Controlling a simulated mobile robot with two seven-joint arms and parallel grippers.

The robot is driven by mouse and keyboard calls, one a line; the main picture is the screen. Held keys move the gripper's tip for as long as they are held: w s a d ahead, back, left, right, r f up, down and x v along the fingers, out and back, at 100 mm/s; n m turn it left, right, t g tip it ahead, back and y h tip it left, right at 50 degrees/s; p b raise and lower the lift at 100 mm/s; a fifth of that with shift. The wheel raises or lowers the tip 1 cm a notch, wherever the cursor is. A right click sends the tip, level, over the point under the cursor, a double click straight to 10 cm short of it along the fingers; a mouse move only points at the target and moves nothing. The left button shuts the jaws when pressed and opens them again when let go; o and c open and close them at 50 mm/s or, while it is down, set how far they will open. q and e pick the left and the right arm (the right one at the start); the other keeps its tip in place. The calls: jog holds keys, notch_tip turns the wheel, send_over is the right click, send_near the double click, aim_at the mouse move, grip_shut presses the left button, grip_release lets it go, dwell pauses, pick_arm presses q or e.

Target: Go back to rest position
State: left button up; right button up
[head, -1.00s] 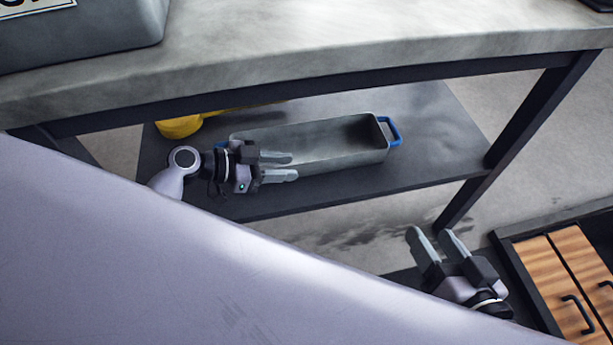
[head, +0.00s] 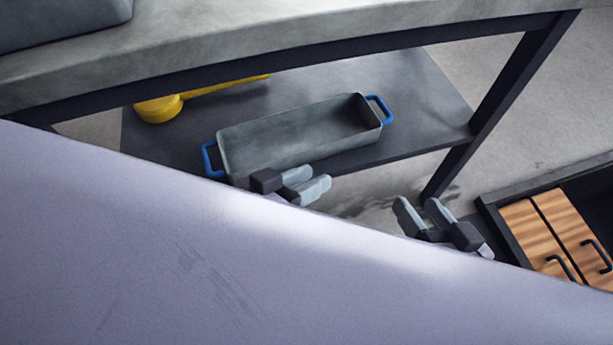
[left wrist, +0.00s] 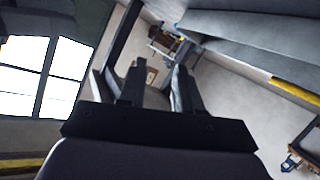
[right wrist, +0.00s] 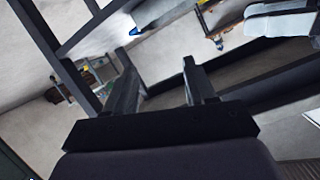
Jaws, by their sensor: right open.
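My left gripper (head: 312,181) is in front of and below the near long side of the grey tray with blue handles. Its two fingers are apart and empty, and it also shows in the left wrist view (left wrist: 158,78). My right gripper (head: 418,214) is open and empty, right of the left one, near the wooden drawers; it also shows in the right wrist view (right wrist: 158,78). A pale surface, likely part of my own body, covers the lower head view and hides both arms and parts of the grippers.
The grey tray (head: 270,137) lies on the dark lower shelf (head: 432,115) of a bench with a grey top (head: 300,25). A yellow long-handled object (head: 160,108) lies behind it. Wooden drawers (head: 545,235) are at right. Bare floor (head: 545,110) lies between.

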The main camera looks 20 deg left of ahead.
pick_arm(q)
jog(key=s+a+r+y+p, duration=0.1)
jog(key=a+r+p, duration=0.2)
jog(key=p, duration=0.8)
jog(key=s+a+r+g+y+p, duration=0.1)
jog(key=s+a+r+y+p, duration=0.1)
jog(key=a+r+p, duration=0.2)
jog(key=s+a+r+y+p, duration=0.1)
jog(key=a+r+p, duration=0.3)
jog(key=p, duration=1.3)
notch_tip(320, 180, up, 5)
jog(key=shift+s+f+g+y+p, duration=0.2)
jog(key=shift+s+g+y+p, duration=0.15)
jog(key=shift+y, duration=0.35)
pick_arm(e)
jog(key=s+d+r+h, duration=0.2)
jog(key=d+r, duration=0.3)
jog(key=r, duration=0.3)
jog(key=s+d+r+g+h, duration=0.1)
jog(key=s+d+r+h, duration=0.2)
jog(key=d+r, duration=0.3)
jog(key=shift+r, duration=0.85)
